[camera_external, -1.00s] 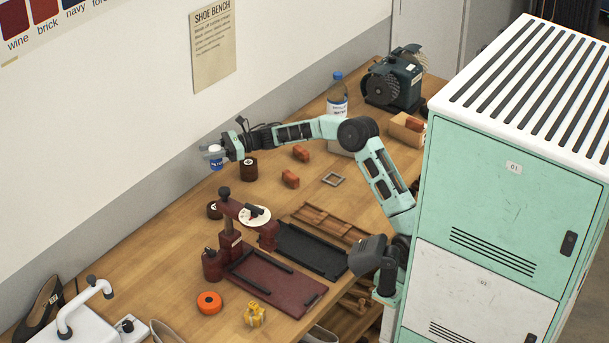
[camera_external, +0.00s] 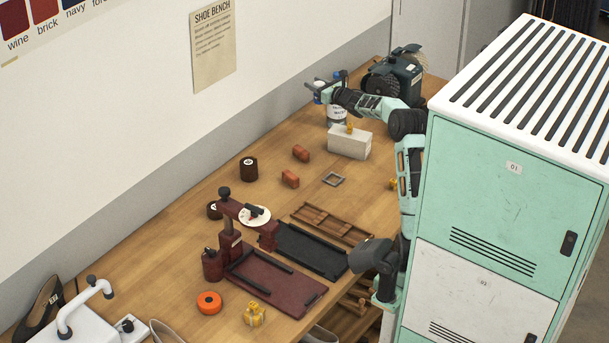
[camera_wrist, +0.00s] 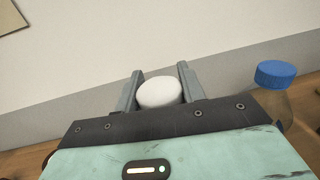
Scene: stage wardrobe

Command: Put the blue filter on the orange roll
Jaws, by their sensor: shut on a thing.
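The orange roll (camera_external: 209,302) lies flat near the front left of the bench, its top bare. My gripper (camera_external: 319,88) is high over the back of the bench, beside the bottle, far from the roll. It is shut on a small white-topped thing with some blue below, which I take for the blue filter (camera_external: 318,98). In the wrist view the white round top of the blue filter (camera_wrist: 158,92) sits between the two fingers of my gripper (camera_wrist: 159,88). Its blue part is hidden there.
A water bottle (camera_external: 337,113) with a blue cap (camera_wrist: 275,73) stands close to my gripper. A maroon press (camera_external: 230,240) and yellow piece (camera_external: 254,315) stand near the roll.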

